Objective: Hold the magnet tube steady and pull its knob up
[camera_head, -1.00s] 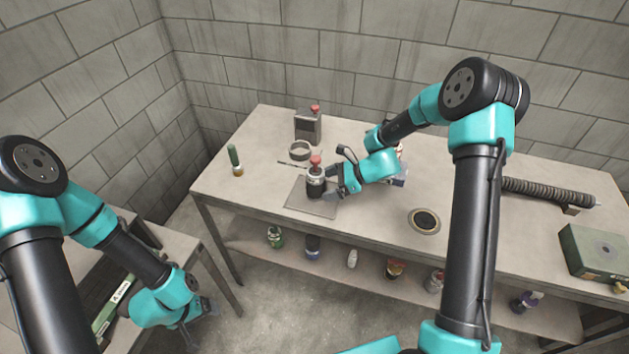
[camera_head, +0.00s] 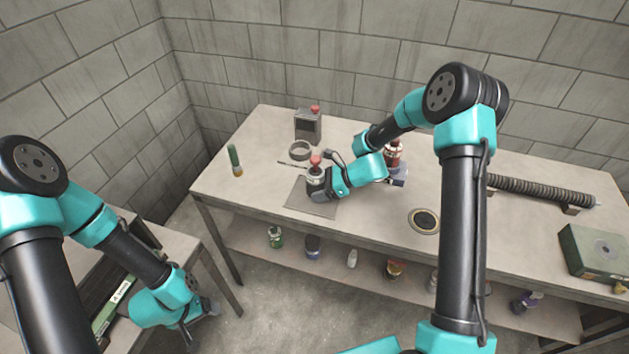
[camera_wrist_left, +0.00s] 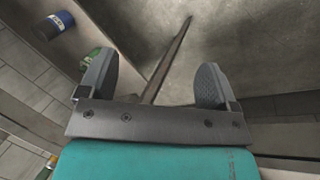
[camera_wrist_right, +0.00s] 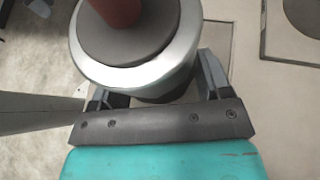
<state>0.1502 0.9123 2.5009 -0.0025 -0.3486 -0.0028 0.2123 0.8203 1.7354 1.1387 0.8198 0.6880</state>
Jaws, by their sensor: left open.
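The magnet tube (camera_head: 315,174) stands upright on a thin grey plate (camera_head: 300,196) on the bench. It has a red knob (camera_head: 316,160) on top, over a pale metal collar. In the right wrist view the knob (camera_wrist_right: 118,10) and collar (camera_wrist_right: 170,68) loom close. My right gripper (camera_head: 318,188) has its fingers on both sides of the tube below the collar. The collar hides where they meet the tube, so a grip is not clear. My left gripper (camera_wrist_left: 155,88) is open and empty, low at the left, away from the tube.
A grey box with a red top (camera_head: 308,125), a ring (camera_head: 300,150) and a green-topped vial (camera_head: 235,160) stand nearby. A red bottle (camera_head: 393,153) is behind my right arm. A ribbed hose (camera_head: 540,189) and green box (camera_head: 597,250) lie right.

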